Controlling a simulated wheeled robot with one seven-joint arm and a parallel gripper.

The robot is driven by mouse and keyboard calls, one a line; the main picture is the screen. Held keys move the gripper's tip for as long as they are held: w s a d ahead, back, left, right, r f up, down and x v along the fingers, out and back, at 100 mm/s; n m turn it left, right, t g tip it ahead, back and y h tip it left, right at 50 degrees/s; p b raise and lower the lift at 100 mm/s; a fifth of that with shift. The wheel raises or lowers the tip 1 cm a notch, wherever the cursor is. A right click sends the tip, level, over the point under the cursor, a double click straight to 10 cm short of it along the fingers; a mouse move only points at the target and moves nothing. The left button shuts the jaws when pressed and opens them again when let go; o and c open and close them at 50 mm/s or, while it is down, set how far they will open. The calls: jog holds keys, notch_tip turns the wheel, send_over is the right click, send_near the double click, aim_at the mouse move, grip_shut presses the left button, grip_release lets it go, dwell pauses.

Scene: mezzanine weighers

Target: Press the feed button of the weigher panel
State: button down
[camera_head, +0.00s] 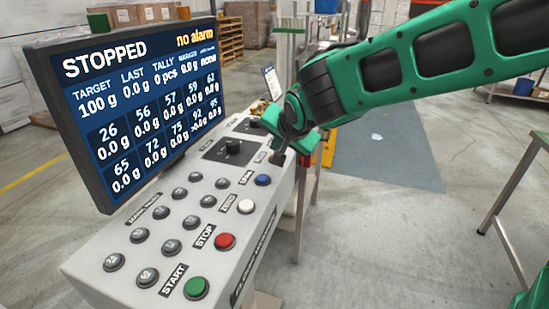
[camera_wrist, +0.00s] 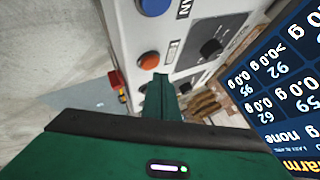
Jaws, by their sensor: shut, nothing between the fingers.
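The weigher panel (camera_head: 150,238) is a light grey sloped box with rows of grey buttons and larger coloured ones. Green START (camera_head: 196,287) and red STOP (camera_head: 225,241) are nearest, then a white button (camera_head: 245,206) and a blue button (camera_head: 263,180). Contact cannot be told.
The screen (camera_head: 145,110) behind the buttons reads STOPPED and no alarm, with zero weights. A black knob (camera_head: 232,147) sits beside the button row. A metal table (camera_head: 520,165) stands right; open floor lies between.

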jog(key=shift+f, duration=0.1)
dwell(0.4)
jog(key=shift+s+f, duration=0.1)
jog(key=shift+f, duration=0.2)
jog(key=shift+f, duration=0.4)
dwell(1.0)
jog(key=shift+r, duration=0.85)
jog(key=shift+r, duration=2.5)
